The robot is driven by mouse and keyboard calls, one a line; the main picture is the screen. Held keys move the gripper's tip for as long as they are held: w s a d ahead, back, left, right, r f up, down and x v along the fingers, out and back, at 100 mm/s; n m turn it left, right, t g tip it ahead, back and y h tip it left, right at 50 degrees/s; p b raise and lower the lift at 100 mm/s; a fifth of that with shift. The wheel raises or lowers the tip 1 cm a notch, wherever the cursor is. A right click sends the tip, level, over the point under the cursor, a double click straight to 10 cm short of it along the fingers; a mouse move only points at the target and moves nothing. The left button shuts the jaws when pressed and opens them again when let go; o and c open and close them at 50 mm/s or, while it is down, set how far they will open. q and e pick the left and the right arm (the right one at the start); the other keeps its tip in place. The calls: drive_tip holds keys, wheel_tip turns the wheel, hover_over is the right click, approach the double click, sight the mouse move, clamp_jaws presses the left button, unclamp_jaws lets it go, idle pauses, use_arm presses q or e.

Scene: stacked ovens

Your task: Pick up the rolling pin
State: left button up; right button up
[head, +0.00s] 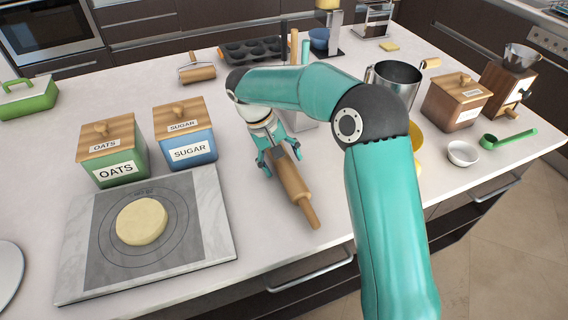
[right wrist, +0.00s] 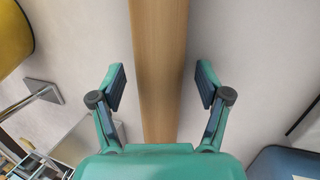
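The wooden rolling pin (head: 292,180) lies on the pale counter in the head view, right of the blue sugar box, with one handle towards the front edge. My right gripper (head: 277,158) is at the pin's far part, coming from above. In the right wrist view the pin (right wrist: 158,70) runs between the two fingers of the right gripper (right wrist: 160,88). The fingers are spread, with a visible gap on each side of the wood. My left gripper is not in view.
The green oats box (head: 113,155) and blue sugar box (head: 186,138) stand left of the pin. A marble board (head: 215,235) with round dough (head: 141,221) lies at front left. A metal pitcher (head: 396,82) and small white bowl (head: 462,153) stand to the right. Bare counter lies around the pin's near handle.

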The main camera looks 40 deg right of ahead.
clamp_jaws()
drive_tip(key=shift+r, duration=0.1)
